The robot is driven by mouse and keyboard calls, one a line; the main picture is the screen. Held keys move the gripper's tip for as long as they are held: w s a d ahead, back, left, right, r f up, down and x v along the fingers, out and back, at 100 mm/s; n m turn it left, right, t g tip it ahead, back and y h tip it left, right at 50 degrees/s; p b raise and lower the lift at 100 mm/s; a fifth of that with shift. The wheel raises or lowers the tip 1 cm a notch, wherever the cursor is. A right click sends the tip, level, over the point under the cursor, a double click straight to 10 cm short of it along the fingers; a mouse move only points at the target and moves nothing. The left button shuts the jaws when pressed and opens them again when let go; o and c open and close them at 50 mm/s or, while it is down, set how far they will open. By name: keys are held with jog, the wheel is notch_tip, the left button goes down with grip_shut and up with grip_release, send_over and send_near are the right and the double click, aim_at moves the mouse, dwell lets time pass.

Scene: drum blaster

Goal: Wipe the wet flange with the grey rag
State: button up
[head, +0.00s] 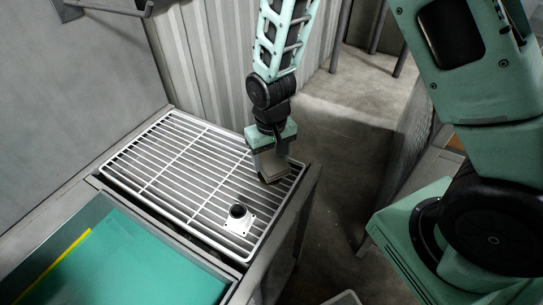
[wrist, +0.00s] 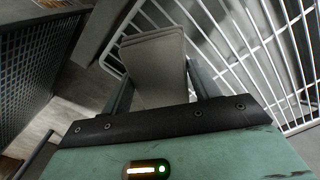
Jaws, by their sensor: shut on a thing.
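The flange (head: 237,226) is a small pale part with a square base and a short round neck with a dark opening. It stands on the white wire rack, near its front edge. I cannot make out wetness on it. My gripper (head: 272,178) points down over the rack's right end, behind and to the right of the flange and apart from it. In the wrist view my gripper (wrist: 158,85) is shut on the grey rag (wrist: 157,62), a flat folded piece between the two fingers. The flange does not show in the wrist view.
The white wire rack (head: 165,160) lies on a grey bench and is otherwise bare. A tank with teal contents (head: 130,265) and a yellow strip adjoins it at the front left. A corrugated wall (head: 205,65) rises behind. Open floor (head: 335,170) lies to the right.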

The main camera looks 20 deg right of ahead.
jog(key=shift+f, duration=0.4)
jog(key=shift+w, duration=0.15)
jog(key=shift+w, duration=0.95)
jog(key=shift+s, duration=2.25)
jog(key=shift+w, duration=0.1)
jog(key=shift+w, duration=2.15)
